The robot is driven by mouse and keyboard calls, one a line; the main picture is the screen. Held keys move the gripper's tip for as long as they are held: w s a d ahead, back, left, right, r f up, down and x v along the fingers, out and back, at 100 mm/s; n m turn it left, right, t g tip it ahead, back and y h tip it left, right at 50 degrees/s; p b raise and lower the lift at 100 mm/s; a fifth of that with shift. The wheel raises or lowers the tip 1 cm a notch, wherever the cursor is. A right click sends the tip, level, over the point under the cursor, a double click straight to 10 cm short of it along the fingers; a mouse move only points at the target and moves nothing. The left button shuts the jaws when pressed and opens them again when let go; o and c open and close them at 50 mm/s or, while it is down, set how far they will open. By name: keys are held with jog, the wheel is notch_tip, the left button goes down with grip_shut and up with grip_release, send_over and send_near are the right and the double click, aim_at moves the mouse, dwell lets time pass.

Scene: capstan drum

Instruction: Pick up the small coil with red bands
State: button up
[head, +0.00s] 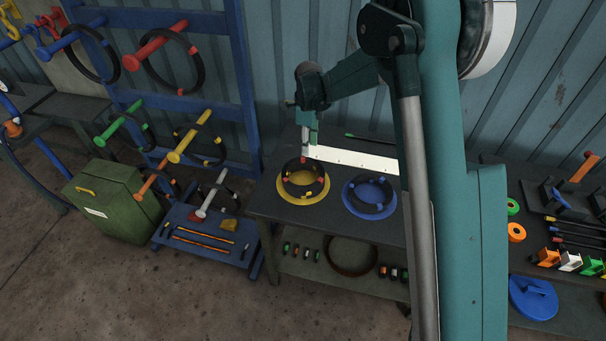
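A small dark coil with red bands (284,183) lies on a round yellow plate (282,197) on the dark bench. A second dark coil (347,198) with small coloured bands lies on a blue plate (391,206) to its right. My gripper (305,154) hangs down from my teal arm at the far rim of the coil on the yellow plate. The gripper is small here; I cannot tell whether its fingers are open or shut, or whether they touch the coil.
A white strip (355,159) lies behind the plates. A blue rack (247,85) with coloured pegs and rings stands left. A green box (113,203) and a low blue stand (207,245) sit on the floor. A lower shelf holds a large ring (351,272). My arm hides the bench's right part.

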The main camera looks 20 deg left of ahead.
aim_at(307, 159)
jog(key=shift+f, duration=0.8)
jog(key=shift+f, duration=0.15)
jog(key=shift+f+p, duration=0.45)
jog(key=shift+f, duration=2)
grip_shut()
